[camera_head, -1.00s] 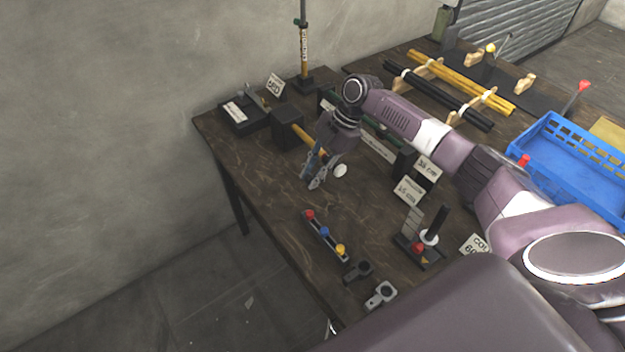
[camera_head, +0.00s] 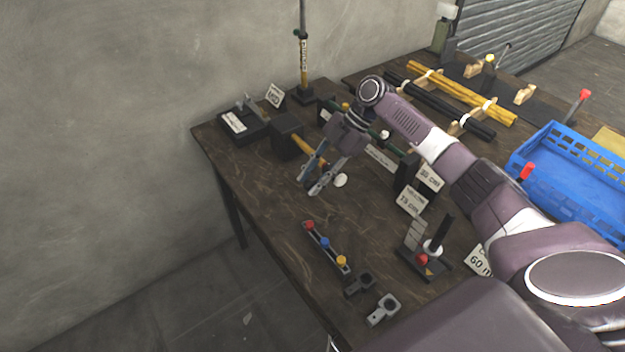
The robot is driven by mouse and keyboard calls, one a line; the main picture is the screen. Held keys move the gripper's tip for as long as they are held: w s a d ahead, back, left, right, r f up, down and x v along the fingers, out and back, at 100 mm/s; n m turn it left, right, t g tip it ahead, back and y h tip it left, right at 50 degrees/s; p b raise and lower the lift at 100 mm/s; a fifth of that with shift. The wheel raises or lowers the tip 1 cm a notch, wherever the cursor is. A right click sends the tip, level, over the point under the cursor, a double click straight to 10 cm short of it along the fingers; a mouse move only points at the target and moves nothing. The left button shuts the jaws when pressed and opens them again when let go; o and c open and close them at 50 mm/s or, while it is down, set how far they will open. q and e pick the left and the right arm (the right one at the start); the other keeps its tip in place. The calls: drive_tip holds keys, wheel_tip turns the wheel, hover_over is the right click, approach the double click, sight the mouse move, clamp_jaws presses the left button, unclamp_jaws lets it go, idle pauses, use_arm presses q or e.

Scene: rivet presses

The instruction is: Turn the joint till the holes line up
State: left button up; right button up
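My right gripper (camera_head: 309,186) hangs over the left part of the wooden table, its two fingers apart with nothing seen between them. A black block (camera_head: 285,136) stands just left of it, and a yellow tube (camera_head: 309,153) runs from the block towards the gripper. The gripper partly covers the tube's right end. A round white piece (camera_head: 340,180) shows just right of the fingers; I cannot tell what it joins. The holes of a joint cannot be made out. My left gripper is not in view.
A strip with red, blue and yellow knobs (camera_head: 325,243) and two grey clamp pieces (camera_head: 383,310) lie near the front edge of the table (camera_head: 262,205). A black stand (camera_head: 440,232), a green rod (camera_head: 392,143) and a blue crate (camera_head: 560,180) are to the right.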

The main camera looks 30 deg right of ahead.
drive_tip(key=shift+o, duration=0.8)
drive_tip(key=shift+s+f, duration=0.1)
drive_tip(key=v, duration=1.2)
